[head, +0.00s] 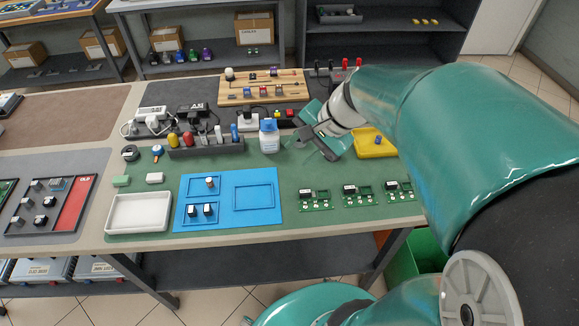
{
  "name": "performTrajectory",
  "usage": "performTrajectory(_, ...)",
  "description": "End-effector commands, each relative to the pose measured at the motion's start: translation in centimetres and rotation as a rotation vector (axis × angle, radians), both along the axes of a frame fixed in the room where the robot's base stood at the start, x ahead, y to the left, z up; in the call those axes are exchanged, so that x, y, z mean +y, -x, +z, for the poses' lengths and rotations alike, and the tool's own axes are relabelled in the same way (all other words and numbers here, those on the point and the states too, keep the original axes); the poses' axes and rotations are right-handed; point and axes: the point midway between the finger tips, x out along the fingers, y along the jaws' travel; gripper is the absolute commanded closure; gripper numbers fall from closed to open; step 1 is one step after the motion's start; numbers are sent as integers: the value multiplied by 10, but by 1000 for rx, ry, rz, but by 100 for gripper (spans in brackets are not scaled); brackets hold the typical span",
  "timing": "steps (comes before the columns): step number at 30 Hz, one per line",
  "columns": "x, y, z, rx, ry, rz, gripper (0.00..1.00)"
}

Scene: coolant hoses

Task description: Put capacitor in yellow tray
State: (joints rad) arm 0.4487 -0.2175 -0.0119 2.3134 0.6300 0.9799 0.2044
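The yellow tray (366,153) lies on the green mat right of my gripper, partly hidden behind my arm. A small dark blue part (379,140) is in it; I cannot tell whether it is a capacitor. My gripper (316,146) is over the back of the mat, just left of the yellow tray and right of a white bottle with a blue cap (269,137). Its fingers are small and I cannot tell whether they are open or hold anything.
A white tray (138,226) is at the front left. Several green circuit boards (357,201) lie at the front right. A grey rack (205,152) with coloured tools and a wooden board (262,98) stand behind. Bare mat shows between the bottle and the boards.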

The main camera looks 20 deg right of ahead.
Motion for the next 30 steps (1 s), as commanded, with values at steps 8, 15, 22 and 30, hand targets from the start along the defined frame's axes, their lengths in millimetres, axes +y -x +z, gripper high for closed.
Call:
performTrajectory(8,47,48,28,-124,357,414,61)
performTrajectory(15,65,82,47,-249,646,710,61)
performTrajectory(22,67,93,55,-303,770,823,61)
performTrajectory(30,67,93,55,-303,771,825,61)
